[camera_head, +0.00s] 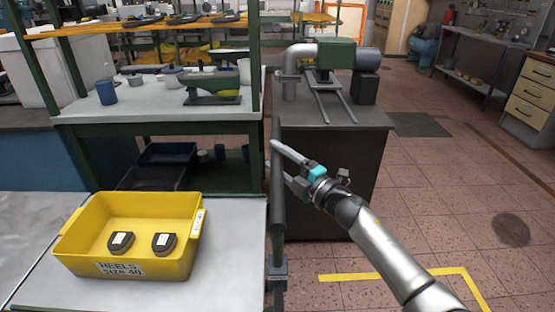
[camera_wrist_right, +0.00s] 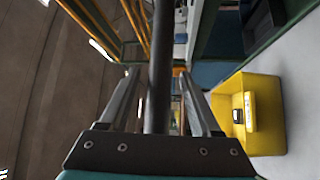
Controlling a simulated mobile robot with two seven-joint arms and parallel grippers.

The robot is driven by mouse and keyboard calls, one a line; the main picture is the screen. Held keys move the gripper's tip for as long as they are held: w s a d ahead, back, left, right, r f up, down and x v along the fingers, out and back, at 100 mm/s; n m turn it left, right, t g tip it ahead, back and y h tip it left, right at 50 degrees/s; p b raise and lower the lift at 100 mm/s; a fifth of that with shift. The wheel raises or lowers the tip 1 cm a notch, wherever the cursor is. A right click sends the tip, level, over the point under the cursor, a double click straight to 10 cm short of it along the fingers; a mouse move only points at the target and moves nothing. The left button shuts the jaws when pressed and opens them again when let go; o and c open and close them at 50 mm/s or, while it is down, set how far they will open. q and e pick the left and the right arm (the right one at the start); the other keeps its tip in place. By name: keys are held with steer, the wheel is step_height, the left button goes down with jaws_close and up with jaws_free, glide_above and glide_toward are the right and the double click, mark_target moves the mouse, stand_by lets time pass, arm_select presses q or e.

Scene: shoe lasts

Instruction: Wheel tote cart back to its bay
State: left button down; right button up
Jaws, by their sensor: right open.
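The yellow tote (camera_head: 77,252), labelled "HEELS SIZE 40", sits on the grey cart top (camera_head: 225,285) at lower left in the head view. Two dark heel pieces with white labels lie in it. A dark upright handle bar (camera_head: 278,225) stands at the cart top's right edge. My right gripper (camera_head: 278,156) reaches it from the right. In the right wrist view, the bar (camera_wrist_right: 161,65) runs between the open fingers (camera_wrist_right: 158,78), with gaps visible on both sides. The tote (camera_wrist_right: 262,88) also shows there. My left gripper is out of view.
Yellow floor tape (camera_head: 395,275) forms a corner at lower right, partly behind my arm. A green-framed bench (camera_head: 160,118) stands beyond the cart. A dark cabinet (camera_head: 325,185) carrying a machine (camera_head: 335,55) stands behind the bar. The tiled floor at right is open.

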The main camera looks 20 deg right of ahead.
jaws_close()
stand_by(0.5)
stand_by(0.9)
